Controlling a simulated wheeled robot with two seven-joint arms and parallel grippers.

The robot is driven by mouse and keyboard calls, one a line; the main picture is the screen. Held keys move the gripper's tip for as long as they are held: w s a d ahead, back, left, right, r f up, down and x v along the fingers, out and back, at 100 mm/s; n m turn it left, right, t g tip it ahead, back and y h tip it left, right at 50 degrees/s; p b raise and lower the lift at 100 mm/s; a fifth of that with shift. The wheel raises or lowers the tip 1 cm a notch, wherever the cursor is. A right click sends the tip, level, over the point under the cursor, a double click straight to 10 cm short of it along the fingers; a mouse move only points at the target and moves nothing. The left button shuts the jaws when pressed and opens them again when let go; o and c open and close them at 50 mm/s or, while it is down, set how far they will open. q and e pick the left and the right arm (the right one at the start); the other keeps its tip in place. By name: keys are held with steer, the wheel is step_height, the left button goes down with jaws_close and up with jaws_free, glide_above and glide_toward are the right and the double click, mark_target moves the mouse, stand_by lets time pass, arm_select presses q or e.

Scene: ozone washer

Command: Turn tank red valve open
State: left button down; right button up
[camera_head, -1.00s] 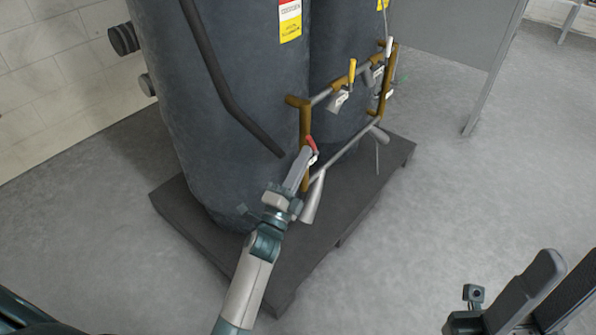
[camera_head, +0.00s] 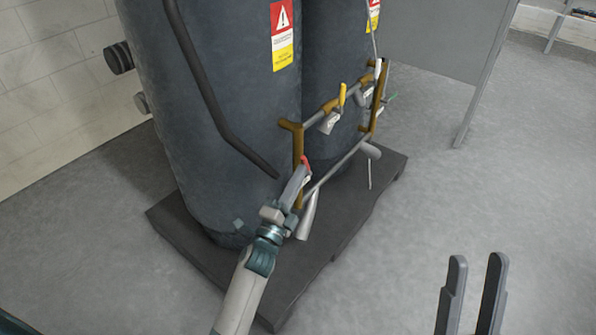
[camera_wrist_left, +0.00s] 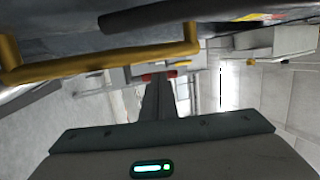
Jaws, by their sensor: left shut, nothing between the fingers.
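The red valve handle (camera_head: 306,163) is on the lower pipework at the front of the dark tank (camera_head: 245,120). My left gripper (camera_head: 302,173) is shut and empty, with its fingertips right at the red handle. In the left wrist view, red parts of the handle (camera_wrist_left: 171,74) show on both sides of the tips of the left gripper (camera_wrist_left: 158,80); I cannot tell whether they touch. The gripper hides part of the valve. My right gripper (camera_head: 474,262) is open and empty at the lower right, away from the tanks.
A second tank (camera_head: 335,100) stands behind. A dark hose (camera_head: 205,90) hangs in front of the tank. The tanks stand on a dark platform (camera_head: 340,225). The floor to the right is clear.

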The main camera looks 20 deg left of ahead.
arm_select(q)
steer(key=shift+w+d+r+g+p, duration=0.15)
steer(key=shift+w+r+g+p, duration=0.35)
steer(key=shift+p, duration=1.15)
steer(key=shift+w+d+r+g+p, duration=0.15)
steer(key=shift+w+r+g+p, duration=0.35)
steer(key=shift+p, duration=1.15)
arm_select(e)
steer(key=w+a+f+g+h, duration=0.1)
steer(key=f+g, duration=0.5)
steer(key=f, duration=0.3)
steer(key=w+a+f+g+h, duration=0.2)
steer(key=f+g, duration=0.4)
steer(key=f, duration=0.3)
steer(key=shift+w+a+f+h, duration=0.2)
steer(key=shift+a+f+h, duration=0.05)
steer(key=shift+f+h, duration=0.05)
arm_select(q)
steer(key=shift+s+r, duration=0.15)
arm_select(e)
steer(key=shift+g, duration=0.3)
